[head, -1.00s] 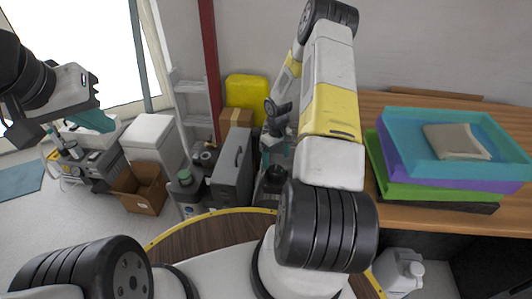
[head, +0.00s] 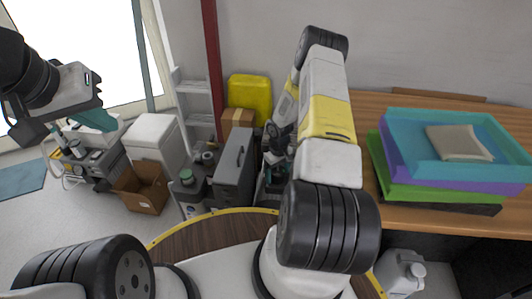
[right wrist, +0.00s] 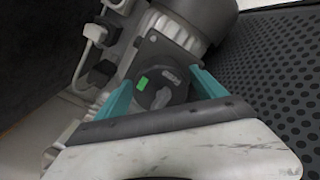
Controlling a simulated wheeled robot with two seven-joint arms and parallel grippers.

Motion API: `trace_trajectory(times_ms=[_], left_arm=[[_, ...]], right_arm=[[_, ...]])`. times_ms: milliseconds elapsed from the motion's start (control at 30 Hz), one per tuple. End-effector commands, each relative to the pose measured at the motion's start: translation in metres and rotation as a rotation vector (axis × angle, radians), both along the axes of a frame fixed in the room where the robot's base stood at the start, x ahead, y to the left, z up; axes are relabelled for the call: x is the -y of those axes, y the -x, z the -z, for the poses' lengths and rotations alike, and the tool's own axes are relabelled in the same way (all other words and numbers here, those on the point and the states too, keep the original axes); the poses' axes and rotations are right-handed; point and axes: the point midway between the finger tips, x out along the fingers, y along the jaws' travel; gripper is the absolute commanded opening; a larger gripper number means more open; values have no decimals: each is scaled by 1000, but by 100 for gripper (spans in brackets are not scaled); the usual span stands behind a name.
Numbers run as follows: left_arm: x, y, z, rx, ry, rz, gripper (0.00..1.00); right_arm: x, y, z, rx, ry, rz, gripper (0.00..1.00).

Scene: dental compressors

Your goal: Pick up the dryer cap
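In the right wrist view a dark grey round cap (right wrist: 160,88) with a small green label sits on the compressor unit; it looks like the dryer cap. My right gripper (right wrist: 162,76) is open, with one teal finger on each side of this cap. I cannot tell whether the fingers touch it. In the head view the right gripper is down among the machines behind my right arm, mostly hidden, and the cap cannot be made out. My left gripper (head: 92,120) is raised at the left, away from the machines; its finger gap is not clear.
A grey case (head: 234,170) stands left of my right gripper. A yellow container (head: 248,91) and a cardboard box (head: 143,188) are nearby. A wooden table (head: 378,102) with stacked trays (head: 400,190) is at the right. A black perforated panel (right wrist: 270,70) lies close beside the right gripper.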

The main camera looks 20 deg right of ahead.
Motion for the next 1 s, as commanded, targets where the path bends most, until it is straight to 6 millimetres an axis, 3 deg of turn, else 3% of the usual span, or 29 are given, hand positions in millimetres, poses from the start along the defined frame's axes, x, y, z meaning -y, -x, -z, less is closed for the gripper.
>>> trace_trajectory(times_ms=[67,300,667,933,1000], left_arm=[[0,0,0,0,0,0,0],[0,0,0,0,0,0,0],[0,0,0,0,0,0,0],[0,0,0,0,0,0,0],[0,0,0,0,0,0,0]], right_arm=[[0,0,0,0,0,0,62],[0,0,0,0,0,0,15],[0,-1,-6,1,1,-1,15],[0,-1,-39,3,1,0,15],[-8,15,-38,-4,1,-6,15]])
